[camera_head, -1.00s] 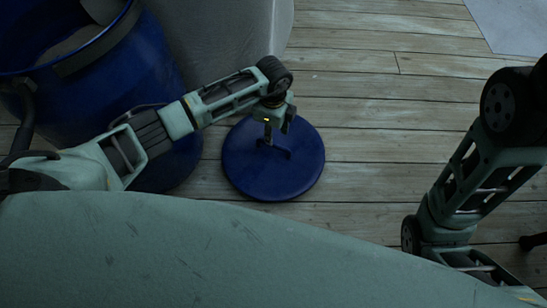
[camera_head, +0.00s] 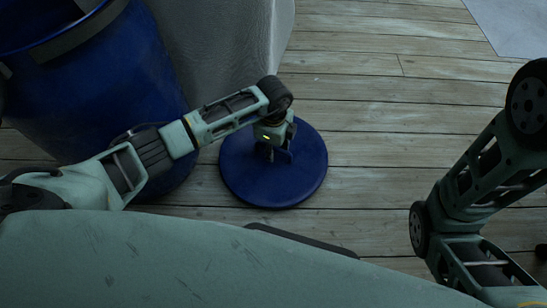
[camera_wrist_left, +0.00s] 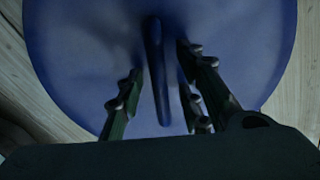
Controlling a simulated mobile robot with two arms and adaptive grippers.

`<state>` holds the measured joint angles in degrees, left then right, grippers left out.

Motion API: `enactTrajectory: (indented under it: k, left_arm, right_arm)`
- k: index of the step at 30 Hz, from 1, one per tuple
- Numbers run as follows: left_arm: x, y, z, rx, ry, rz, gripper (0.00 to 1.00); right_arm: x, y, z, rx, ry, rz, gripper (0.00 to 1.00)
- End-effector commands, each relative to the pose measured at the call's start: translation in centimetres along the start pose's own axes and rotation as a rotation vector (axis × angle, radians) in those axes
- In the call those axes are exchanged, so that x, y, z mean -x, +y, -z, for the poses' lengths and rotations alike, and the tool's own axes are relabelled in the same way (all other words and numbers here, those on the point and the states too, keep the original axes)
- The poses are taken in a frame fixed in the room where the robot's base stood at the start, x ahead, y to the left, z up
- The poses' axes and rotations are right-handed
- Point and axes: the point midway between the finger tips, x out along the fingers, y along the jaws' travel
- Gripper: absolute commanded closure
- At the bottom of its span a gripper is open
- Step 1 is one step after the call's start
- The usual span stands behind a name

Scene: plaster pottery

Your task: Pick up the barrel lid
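The barrel lid (camera_head: 300,182) is a round, dark blue disc lying flat on the wooden floor, in the middle of the head view. It fills most of the left wrist view (camera_wrist_left: 85,40), where its raised handle bar (camera_wrist_left: 157,70) runs up the middle. My left gripper (camera_head: 277,152) is over the lid. In the left wrist view its fingers (camera_wrist_left: 160,85) are apart, one on each side of the handle, with gaps showing. My right arm shows at the right of the head view, but its gripper is not visible.
A large blue barrel (camera_head: 110,85) stands at the upper left, close to my left arm. A grey surface (camera_head: 225,40) rises behind the lid. The plank floor (camera_head: 390,130) right of the lid is clear. A pale sheet (camera_head: 515,22) lies at the top right.

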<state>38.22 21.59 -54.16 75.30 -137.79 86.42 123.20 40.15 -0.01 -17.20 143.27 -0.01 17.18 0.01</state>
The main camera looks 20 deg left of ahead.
Motion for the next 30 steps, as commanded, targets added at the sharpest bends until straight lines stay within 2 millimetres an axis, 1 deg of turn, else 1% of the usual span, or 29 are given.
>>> enactTrajectory:
  k: [1,11,30]
  left_arm:
    - [0.01,0.01,0.01,0.000,0.000,0.000,0.72]
    - [0.00,0.01,0.01,0.000,0.000,-0.001,1.00]
    - [0.05,-0.02,0.02,0.000,0.000,0.000,1.00]
  right_arm:
    - [-0.02,0.00,0.00,0.000,0.000,0.000,0.65]
    - [-0.01,-0.02,0.02,0.000,0.001,0.001,0.65]
    - [-0.01,-0.01,0.00,0.000,0.000,0.001,0.65]
